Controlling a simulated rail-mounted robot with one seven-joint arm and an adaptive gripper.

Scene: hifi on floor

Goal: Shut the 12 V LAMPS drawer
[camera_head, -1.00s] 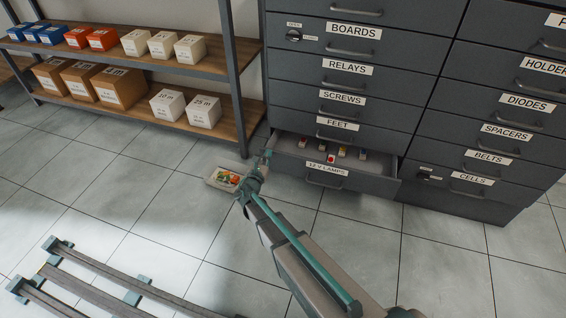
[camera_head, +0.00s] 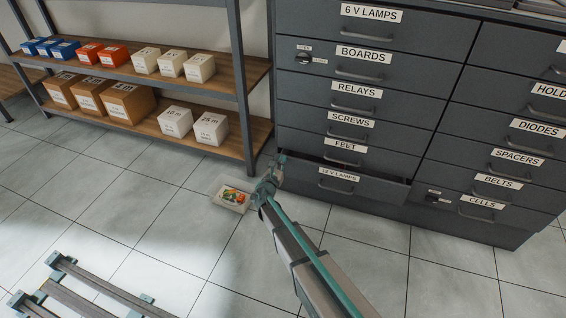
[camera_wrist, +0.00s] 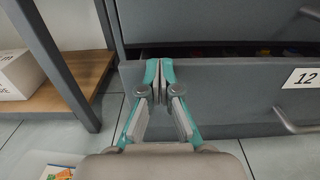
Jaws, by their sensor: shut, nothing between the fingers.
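The 12 V LAMPS drawer (camera_head: 365,187) is the bottom drawer of the grey cabinet's left column. It stands a little open, with a narrow dark gap above its front. In the wrist view its front (camera_wrist: 230,100) fills the right side, with part of the label and handle showing. My gripper (camera_head: 278,160) is at the left end of the drawer front. In the wrist view my gripper (camera_wrist: 159,66) is shut and empty, its tips over the drawer front's left part near the top edge. They look to be touching it or very close.
A shelf rack (camera_head: 190,132) with boxes stands left of the cabinet, its post (camera_head: 245,110) near my gripper. A tray with colourful contents (camera_head: 233,196) lies on the floor beside my gripper.

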